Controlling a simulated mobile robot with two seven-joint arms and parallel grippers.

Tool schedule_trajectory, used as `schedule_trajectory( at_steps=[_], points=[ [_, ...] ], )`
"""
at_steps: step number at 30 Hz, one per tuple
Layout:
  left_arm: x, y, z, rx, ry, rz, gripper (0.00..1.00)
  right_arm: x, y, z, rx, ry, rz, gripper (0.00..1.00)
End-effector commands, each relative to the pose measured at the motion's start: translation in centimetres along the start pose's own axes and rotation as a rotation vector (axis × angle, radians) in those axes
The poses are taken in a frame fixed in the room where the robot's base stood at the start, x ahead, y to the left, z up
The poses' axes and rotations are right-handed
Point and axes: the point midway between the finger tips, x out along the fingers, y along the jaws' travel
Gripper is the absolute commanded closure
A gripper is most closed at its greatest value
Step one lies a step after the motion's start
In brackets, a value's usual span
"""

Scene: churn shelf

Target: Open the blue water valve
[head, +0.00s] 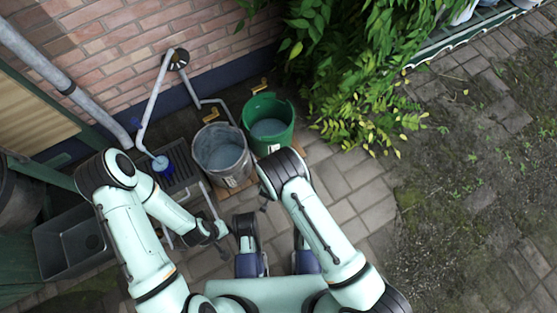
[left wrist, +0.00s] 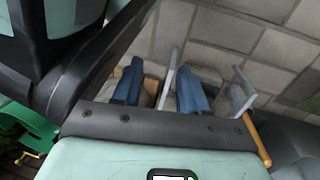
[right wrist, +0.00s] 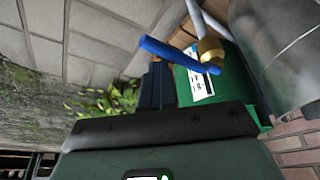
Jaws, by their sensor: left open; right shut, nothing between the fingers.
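The blue valve lever (right wrist: 180,54) shows in the right wrist view, on a brass fitting (right wrist: 210,47) at the end of a pale pipe. My right gripper (right wrist: 160,68) is shut and empty, its fingertips close beside the lever; I cannot tell if they touch it. My left gripper (left wrist: 160,68) is open and empty in the left wrist view, above the paving.
A green bucket (head: 283,137) and a grey metal bucket (head: 236,179) stand by the brick wall (head: 110,40). A dark basin (head: 60,270) is at the left. Leafy plants (head: 350,70) hang at the top. Paving (head: 350,190) at the right is clear.

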Motion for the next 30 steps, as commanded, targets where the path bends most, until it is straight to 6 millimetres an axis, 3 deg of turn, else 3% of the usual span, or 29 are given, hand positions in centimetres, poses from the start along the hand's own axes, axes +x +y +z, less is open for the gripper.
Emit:
schedule_trajectory(
  at_steps=[1, 5, 15, 21, 30],
  points=[
    [-0.1, 0.1, -0.1, 0.001, 0.002, 0.001, 0.57, -0.4, -0.7, 1.0, -0.009, -0.023, -0.012, 1.00],
    [-0.8, 0.7, -0.7, 0.008, 0.028, 0.012, 0.57, -1.7, -0.7, 0.9, -0.009, -0.022, -0.012, 1.00],
    [-5.3, 4.6, -5.0, 0.050, 0.190, 0.086, 0.57, -9.1, -0.2, 0.2, -0.003, -0.007, -0.006, 1.00],
    [-6.6, 5.4, -4.2, 0.061, 0.176, 0.098, 0.57, -12.3, -0.1, 0.0, -0.001, -0.002, -0.003, 1.00],
    [-6.8, 5.4, -3.1, 0.064, 0.145, 0.098, 0.57, -13.4, 0.0, 0.0, 0.000, -0.001, 0.000, 1.00]
  ],
)
